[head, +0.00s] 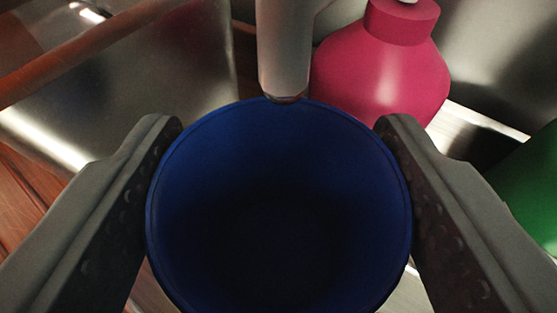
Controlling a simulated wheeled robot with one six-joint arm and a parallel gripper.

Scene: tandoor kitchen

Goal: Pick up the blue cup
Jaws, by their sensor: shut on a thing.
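The blue cup (280,135) fills the lower middle of the head view. I look down into its open top, and its inside is dark. My gripper (278,125) has one finger on each side of the cup, and both fingers press against its outer wall, so it is shut on the cup. The cup's underside is hidden, so I cannot tell whether it rests on a surface.
A grey spout-like tube (285,50) ends right at the cup's far rim. A pink bottle (375,70) stands just behind it to the right. A green object (535,185) is at the right edge. Metal surfaces (170,60) and a brown bar (80,50) lie at the upper left.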

